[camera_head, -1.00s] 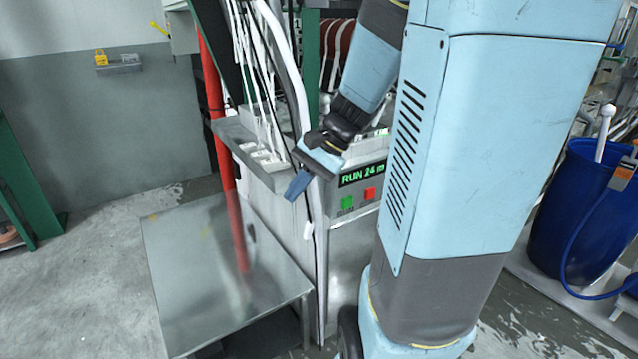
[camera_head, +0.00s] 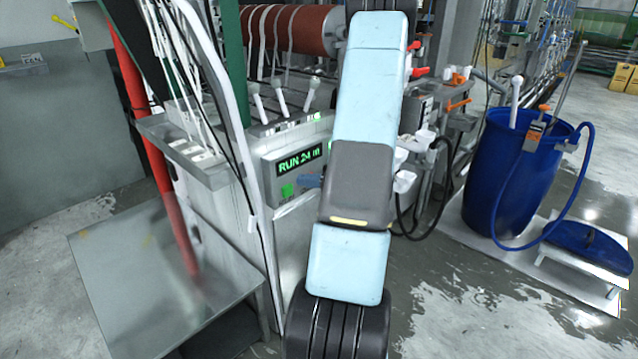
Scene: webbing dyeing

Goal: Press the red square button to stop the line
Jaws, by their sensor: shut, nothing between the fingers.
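The control panel (camera_head: 277,171) is a grey box with a lit green display (camera_head: 299,160) reading "RUN 24 m". A green square button (camera_head: 287,190) shows below the display. The red square button does not show now; the spot right of the green button is covered by my gripper (camera_head: 309,181). My arm hides the rest of the gripper and the panel's right end.
Several white-knobbed levers (camera_head: 283,101) stand above the panel. A grey tray (camera_head: 185,152) with white strands is to its left, above a metal table (camera_head: 150,275). A red post (camera_head: 150,130) stands there. A blue barrel (camera_head: 510,180) with a hose is at the right on wet floor.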

